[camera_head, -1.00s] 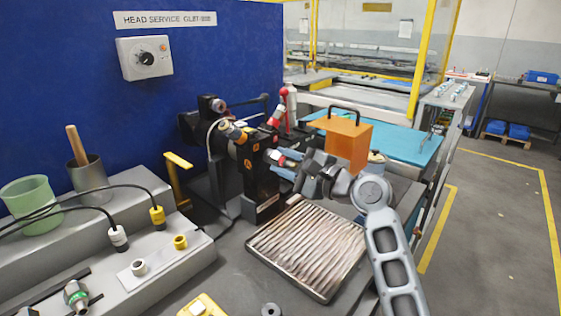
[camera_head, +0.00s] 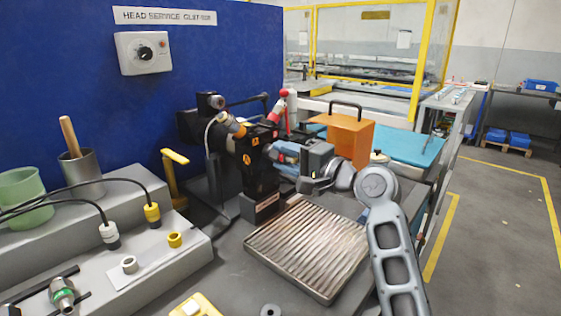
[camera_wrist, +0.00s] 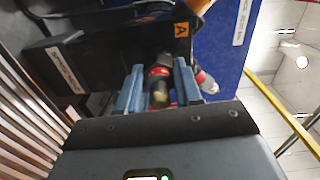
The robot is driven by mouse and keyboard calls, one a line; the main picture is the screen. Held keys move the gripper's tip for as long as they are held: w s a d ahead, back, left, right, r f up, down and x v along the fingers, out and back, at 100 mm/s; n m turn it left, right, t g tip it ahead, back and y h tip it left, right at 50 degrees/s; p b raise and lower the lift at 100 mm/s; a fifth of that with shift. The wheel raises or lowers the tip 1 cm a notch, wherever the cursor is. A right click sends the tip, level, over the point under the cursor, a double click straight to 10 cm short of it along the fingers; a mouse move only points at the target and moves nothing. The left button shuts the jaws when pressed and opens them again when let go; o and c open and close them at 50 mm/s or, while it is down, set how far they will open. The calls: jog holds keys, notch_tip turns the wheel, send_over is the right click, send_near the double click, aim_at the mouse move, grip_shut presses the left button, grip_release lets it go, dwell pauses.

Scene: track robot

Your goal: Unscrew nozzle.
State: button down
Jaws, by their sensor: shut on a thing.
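My gripper (camera_head: 279,152) is shut on the nozzle at the front of the black head (camera_head: 260,174), which stands on the bench. In the wrist view the blue fingers of my gripper (camera_wrist: 159,84) lie on either side of the nozzle (camera_wrist: 160,80), a dark piece with a red band and a brass-coloured tip. The nozzle points out from the dark head (camera_wrist: 100,62), beside an orange label marked A. In the head view the fingers mostly hide the nozzle. I cannot tell whether its thread is still engaged.
A ribbed metal tray (camera_head: 312,247) lies below my gripper. An orange box with a black handle (camera_head: 349,140) stands close behind my wrist. A second red and light-coloured fitting (camera_wrist: 206,80) is right of the fingers. A grey stepped block (camera_head: 150,262) with small rings is at left.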

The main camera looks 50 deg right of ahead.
jog(key=n+b, duration=0.2)
jog(key=n, duration=0.1)
jog(key=shift+f+n+b, duration=0.1)
jog(key=shift+n+b, duration=0.25)
jog(key=shift+n, duration=0.05)
jog(key=shift+n+b, duration=0.45)
jog(key=shift+n, duration=0.35)
jog(key=shift+n+b, duration=0.6)
jog(key=shift+n, duration=0.1)
jog(key=n+b, duration=0.4)
jog(key=n, duration=0.1)
jog(key=shift+n, duration=0.3)
jog(key=n+b, duration=0.2)
jog(key=n, duration=0.1)
jog(key=shift+n+b, duration=0.7)
jog(key=shift+n, duration=0.4)
